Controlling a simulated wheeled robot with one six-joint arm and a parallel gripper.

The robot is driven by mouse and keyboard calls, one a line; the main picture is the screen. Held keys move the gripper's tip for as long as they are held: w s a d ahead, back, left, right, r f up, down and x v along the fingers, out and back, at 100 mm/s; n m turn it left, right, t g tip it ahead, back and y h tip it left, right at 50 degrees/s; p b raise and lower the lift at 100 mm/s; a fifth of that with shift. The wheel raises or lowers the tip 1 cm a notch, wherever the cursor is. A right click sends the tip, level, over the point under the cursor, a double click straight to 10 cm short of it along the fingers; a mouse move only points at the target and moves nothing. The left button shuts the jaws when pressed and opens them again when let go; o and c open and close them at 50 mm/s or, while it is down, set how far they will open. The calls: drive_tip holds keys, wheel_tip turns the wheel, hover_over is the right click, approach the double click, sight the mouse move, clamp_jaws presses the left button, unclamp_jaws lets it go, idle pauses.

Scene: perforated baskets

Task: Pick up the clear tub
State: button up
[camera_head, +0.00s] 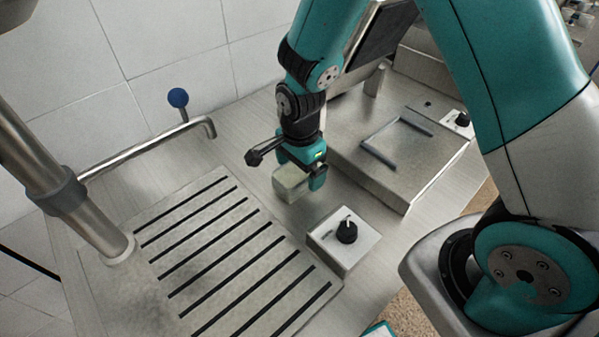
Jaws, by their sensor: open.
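The clear tub (290,184) is a small, pale, translucent box on the steel counter, near the middle of the view. My gripper (302,174) points down right at the tub, with one dark teal finger showing at its right side. The jaws are open. The gripper covers the tub's upper part, and the far finger is hidden. I cannot tell whether the fingers touch the tub.
A slotted drain plate (215,265) lies to the left in front. A control box with a black knob (346,232) stands close, right of the tub. A raised steel unit (405,160) is behind right. A bent pipe with a blue ball lever (178,98) is back left.

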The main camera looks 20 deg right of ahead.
drive_tip(key=shift+f, duration=1.15)
drive_tip(key=c, duration=1.2)
drive_tip(key=shift+o, duration=0.2)
drive_tip(key=shift+r, duration=0.1)
